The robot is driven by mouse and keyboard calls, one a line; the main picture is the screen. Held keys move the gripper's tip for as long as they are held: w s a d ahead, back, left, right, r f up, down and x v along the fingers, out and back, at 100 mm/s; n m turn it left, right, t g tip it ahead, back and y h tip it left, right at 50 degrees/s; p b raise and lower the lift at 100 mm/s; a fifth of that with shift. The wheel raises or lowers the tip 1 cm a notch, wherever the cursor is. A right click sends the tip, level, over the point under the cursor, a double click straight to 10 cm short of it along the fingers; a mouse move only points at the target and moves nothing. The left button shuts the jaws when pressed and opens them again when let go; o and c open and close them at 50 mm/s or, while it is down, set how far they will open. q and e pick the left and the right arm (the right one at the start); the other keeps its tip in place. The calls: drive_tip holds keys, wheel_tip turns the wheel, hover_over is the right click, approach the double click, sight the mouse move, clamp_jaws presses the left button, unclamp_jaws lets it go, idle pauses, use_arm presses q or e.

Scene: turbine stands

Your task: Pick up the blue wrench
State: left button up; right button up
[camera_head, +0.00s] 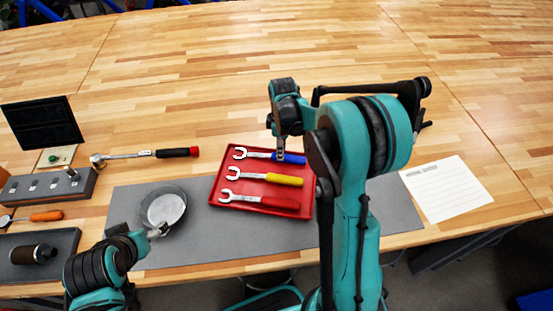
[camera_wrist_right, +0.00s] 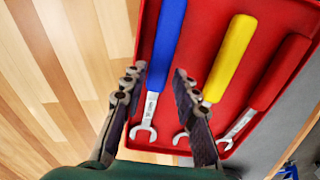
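The blue wrench (camera_head: 293,159) lies in the red tray (camera_head: 222,198), the farthest of three wrenches, with its silver open jaw to the left. My right gripper (camera_head: 281,152) is over the blue handle. In the right wrist view the gripper (camera_wrist_right: 159,90) is open, with one finger on each side of the blue wrench (camera_wrist_right: 168,38) near where handle meets metal. Gaps show between fingers and wrench. A yellow wrench (camera_head: 285,179) and a red wrench (camera_head: 282,202) lie nearer in the tray. My left gripper (camera_head: 158,230) is beside a round metal dish; its opening is unclear.
The tray and the round dish (camera_head: 163,209) rest on a grey mat (camera_head: 200,245). A ratchet with a red-tipped handle (camera_head: 170,153) lies to the left, near a socket block (camera_head: 50,186). A paper sheet (camera_head: 446,187) lies at right. The table behind the tray is clear.

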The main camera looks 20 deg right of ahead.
wheel_tip(320, 180, down, 3)
drive_tip(key=shift+r, duration=0.25)
clamp_jaws()
